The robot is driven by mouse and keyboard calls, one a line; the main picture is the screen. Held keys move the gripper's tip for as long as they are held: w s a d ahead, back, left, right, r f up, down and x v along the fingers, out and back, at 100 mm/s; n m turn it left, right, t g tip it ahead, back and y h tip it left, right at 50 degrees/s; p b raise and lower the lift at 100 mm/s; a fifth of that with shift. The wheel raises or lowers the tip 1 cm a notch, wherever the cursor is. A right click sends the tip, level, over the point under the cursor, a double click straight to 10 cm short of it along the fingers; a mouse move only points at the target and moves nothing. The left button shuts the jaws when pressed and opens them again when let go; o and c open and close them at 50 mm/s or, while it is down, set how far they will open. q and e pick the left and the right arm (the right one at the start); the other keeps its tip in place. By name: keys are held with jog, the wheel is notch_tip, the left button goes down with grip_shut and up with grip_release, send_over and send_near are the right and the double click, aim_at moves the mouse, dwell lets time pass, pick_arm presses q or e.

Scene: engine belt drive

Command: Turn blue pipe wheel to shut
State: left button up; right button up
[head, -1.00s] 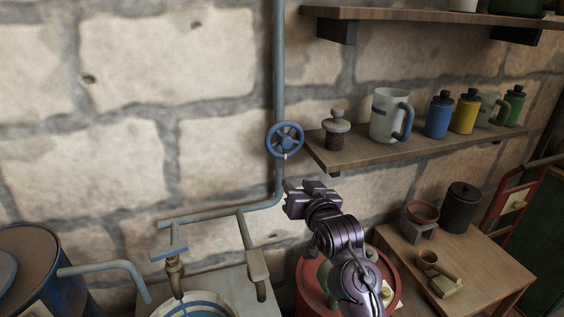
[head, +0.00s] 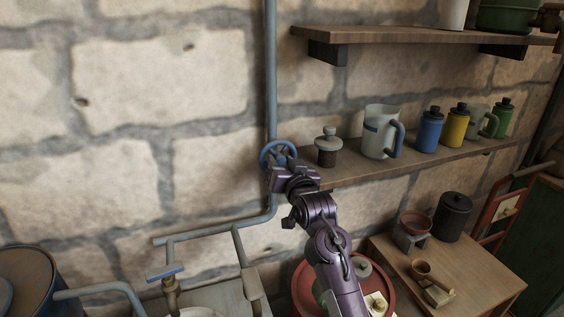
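The blue pipe wheel (head: 264,153) is a spoked handwheel on the vertical grey-blue pipe (head: 271,75) against the stone wall, in the middle of the head view. My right gripper (head: 280,168) is at the wheel's lower right and covers part of its rim and spokes. The fingertips point toward the wheel. I cannot tell whether they touch it, or whether they are open or shut. My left gripper is not in view.
A wooden shelf (head: 350,176) with a jar (head: 327,148), a pitcher (head: 379,132) and several bottles is close right of the wheel. Below are a tap (head: 170,290), a red barrel (head: 302,285) and a wooden table (head: 480,283). The wall left of the pipe is clear.

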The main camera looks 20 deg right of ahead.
jog(key=c, duration=0.7)
